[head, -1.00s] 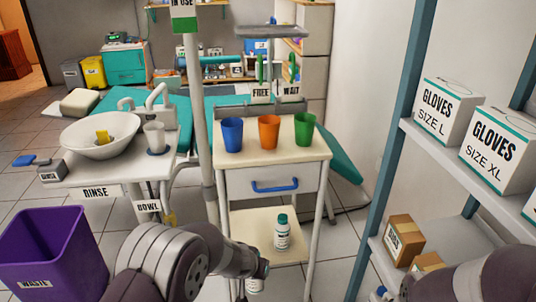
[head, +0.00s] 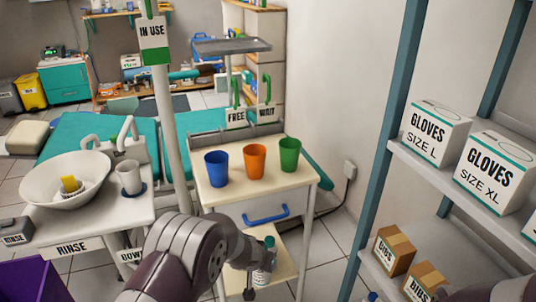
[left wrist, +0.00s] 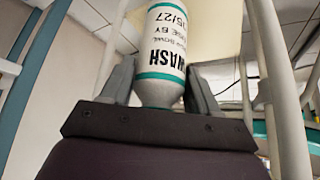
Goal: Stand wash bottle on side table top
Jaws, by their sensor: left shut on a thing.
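The wash bottle (left wrist: 165,45), white with teal bands, stands between my left gripper's fingers (left wrist: 160,85) in the left wrist view, its lettering upside down there. In the head view a teal-capped white bottle (head: 270,243) shows beside my left gripper (head: 258,275), partly hidden by it, in front of the lower shelf. The left gripper is shut on the bottle. I cannot tell whether its base touches the shelf. The cream side table (head: 228,196) has its top above the gripper.
Blue (head: 217,168), orange (head: 255,161) and green (head: 289,154) cups stand across the table top. The top's front strip is clear. A blue drawer handle (head: 266,215) sticks out below. A post with an IN USE sign (head: 153,40) stands left, a shelf rack (head: 385,130) right.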

